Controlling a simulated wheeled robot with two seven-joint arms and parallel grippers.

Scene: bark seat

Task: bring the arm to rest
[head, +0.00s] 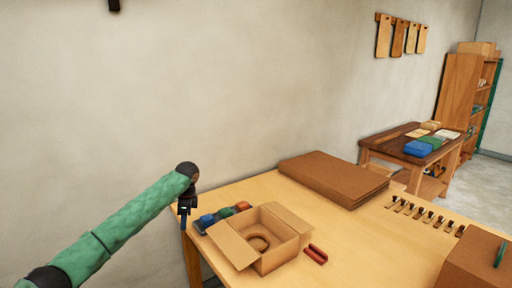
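My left arm, in a green sleeve, comes in from the lower left of the head view. My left gripper (185,214) points down at the table's left edge, beside a row of small coloured things. Its fingers are small and dark, and I cannot tell whether they are open or shut. My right gripper is not in view. An open cardboard box (272,262) stands on the light wooden table (355,240), with a ring-shaped brown thing (258,243) inside it.
Blue, green and orange things (224,213) lie close to the gripper. A red thing (316,254) lies right of the box. Flat brown sheets (333,178) are stacked behind. Several small tools (425,215) and a brown box (478,262) are at right. The table's middle is clear.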

